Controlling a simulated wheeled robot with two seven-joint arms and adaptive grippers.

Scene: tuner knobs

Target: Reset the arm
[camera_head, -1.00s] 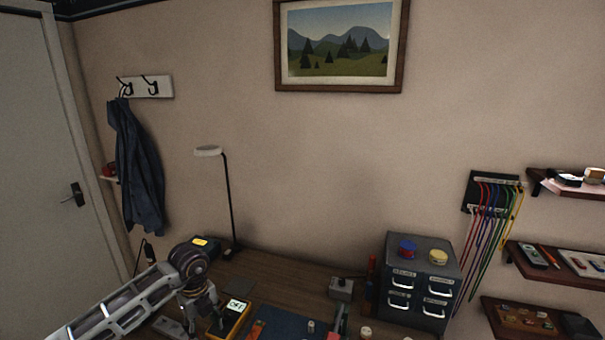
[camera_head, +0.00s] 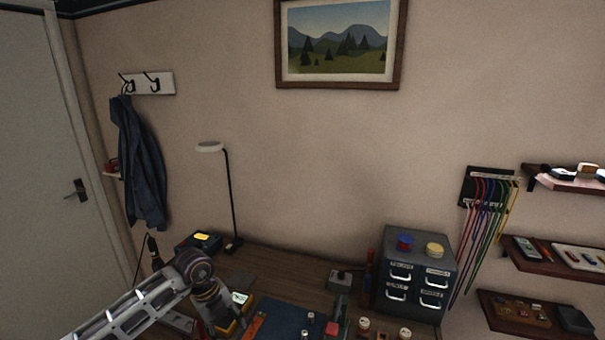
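My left arm (camera_head: 150,298) comes in from the lower left and reaches over the left part of the desk. Its wrist bends down beside a yellow meter (camera_head: 241,308) with a lit display. The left fingertips are below the picture edge or hidden, so their state does not show. My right arm and gripper are not in the picture.
The wooden desk (camera_head: 290,270) holds a lamp (camera_head: 230,200), a dark blue mat (camera_head: 287,318), a small grey box (camera_head: 340,279) and a grey drawer cabinet (camera_head: 414,275). Shelves (camera_head: 545,252) and coloured cables (camera_head: 485,225) are on the right wall. The desk's back middle is clear.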

